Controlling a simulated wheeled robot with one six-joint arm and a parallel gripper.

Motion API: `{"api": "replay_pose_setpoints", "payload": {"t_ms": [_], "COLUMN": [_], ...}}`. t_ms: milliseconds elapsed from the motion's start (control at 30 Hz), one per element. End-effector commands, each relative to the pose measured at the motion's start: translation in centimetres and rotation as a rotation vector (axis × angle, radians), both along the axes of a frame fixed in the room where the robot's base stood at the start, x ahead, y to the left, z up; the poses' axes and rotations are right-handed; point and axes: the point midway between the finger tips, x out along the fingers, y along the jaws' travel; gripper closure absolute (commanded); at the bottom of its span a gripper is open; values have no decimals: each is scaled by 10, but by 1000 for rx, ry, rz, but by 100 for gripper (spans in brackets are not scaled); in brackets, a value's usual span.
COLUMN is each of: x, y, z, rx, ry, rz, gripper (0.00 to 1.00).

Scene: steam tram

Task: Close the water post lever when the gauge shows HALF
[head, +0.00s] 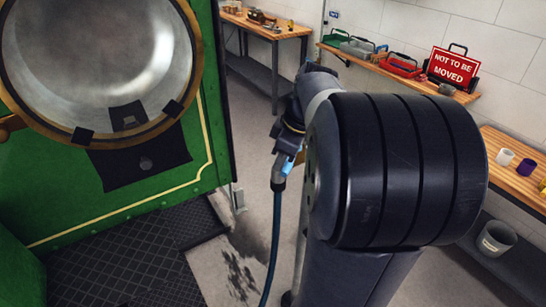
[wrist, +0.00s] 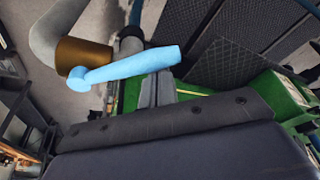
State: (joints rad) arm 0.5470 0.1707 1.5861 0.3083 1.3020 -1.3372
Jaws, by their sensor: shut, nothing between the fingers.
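The water post lever (wrist: 135,67) is light blue and sits on a brass fitting (wrist: 80,54) at a grey pipe in the wrist view. A small blue part, likely the same lever, shows beside my arm in the head view (head: 288,163). My gripper (wrist: 158,88) is shut and empty. Its grey fingertips show just below the lever's middle in the wrist picture; I cannot tell whether they touch it. In the head view my arm hides most of the post. No gauge with a readable mark shows in either view.
A dark blue hose (head: 276,235) hangs beside my arm. A red "NOT TO BE MOVED" sign (head: 453,67) stands on the back shelf. The floor has a dark patch (head: 238,275).

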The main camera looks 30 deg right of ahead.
Motion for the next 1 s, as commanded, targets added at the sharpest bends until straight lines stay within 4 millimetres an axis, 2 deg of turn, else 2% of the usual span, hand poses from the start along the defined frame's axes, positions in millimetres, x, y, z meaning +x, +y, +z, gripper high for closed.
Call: {"api": "replay_pose_setpoints", "payload": {"t_ms": [400, 700, 900, 1000], "x": [-27, -38, -41, -42], "y": [-25, -45, -56, -60], "z": [0, 1, 1, 1], "rx": [2, 1, 0, -1], "ry": [2, 0, 1, 0], "rz": [394, 657, 788, 788], "gripper": [100, 100, 100, 100]}}
